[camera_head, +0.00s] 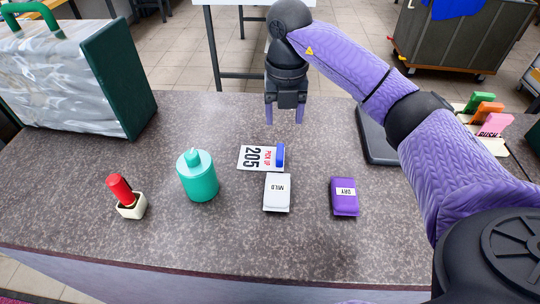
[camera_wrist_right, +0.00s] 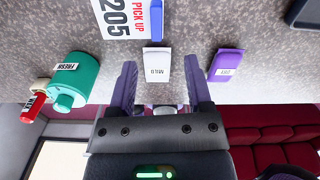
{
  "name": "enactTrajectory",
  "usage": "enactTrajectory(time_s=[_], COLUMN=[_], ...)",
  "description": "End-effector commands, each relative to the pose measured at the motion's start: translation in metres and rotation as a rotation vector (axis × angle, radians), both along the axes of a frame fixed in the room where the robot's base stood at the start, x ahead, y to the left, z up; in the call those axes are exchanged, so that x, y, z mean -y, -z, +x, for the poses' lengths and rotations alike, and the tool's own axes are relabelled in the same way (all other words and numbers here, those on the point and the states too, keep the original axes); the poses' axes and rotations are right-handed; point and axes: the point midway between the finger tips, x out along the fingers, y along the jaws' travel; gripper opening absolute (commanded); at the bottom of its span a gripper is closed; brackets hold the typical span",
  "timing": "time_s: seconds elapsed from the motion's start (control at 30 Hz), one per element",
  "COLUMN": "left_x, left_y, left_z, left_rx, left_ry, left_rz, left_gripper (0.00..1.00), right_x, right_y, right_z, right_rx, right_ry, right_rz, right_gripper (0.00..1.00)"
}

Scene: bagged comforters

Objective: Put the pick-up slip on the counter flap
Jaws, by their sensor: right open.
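The pick-up slip (camera_head: 256,157) is a white card printed "PICK UP 205" with a blue end. It lies flat on the speckled grey counter (camera_head: 250,240), just behind the white "MILD" packet. It also shows at the top of the right wrist view (camera_wrist_right: 122,18), cut off by the edge. My right gripper (camera_head: 285,114) is open and empty, pointing down above the counter, beyond the slip in the head view. Its two fingers also show in the right wrist view (camera_wrist_right: 159,72). I cannot pick out a separate counter flap. My left gripper is not in view.
The white "MILD" packet (camera_head: 277,193) and purple "DRY" packet (camera_head: 344,197) lie near the slip. A teal bottle (camera_head: 199,180) and red stamp-like object (camera_head: 122,192) stand left. A bagged comforter (camera_head: 60,75) fills the back left. Coloured tags (camera_head: 487,112) stand right.

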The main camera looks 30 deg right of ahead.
Motion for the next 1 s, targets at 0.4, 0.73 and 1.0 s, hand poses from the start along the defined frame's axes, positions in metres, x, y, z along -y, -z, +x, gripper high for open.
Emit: enactTrajectory(time_s=[0.4,0.73,1.0], left_x=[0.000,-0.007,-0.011], left_y=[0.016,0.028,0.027], left_z=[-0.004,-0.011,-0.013], left_rx=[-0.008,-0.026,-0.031], left_ry=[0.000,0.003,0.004], left_rz=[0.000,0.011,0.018], left_gripper=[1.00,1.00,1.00], right_x=[-0.001,-0.006,-0.005], right_y=[0.056,0.102,0.100], right_z=[0.000,0.001,0.001], right_rx=[-0.005,0.000,0.000], right_ry=[0.134,0.133,0.132], right_rz=[0.000,0.000,0.000], right_gripper=[0.65,0.65,0.33])
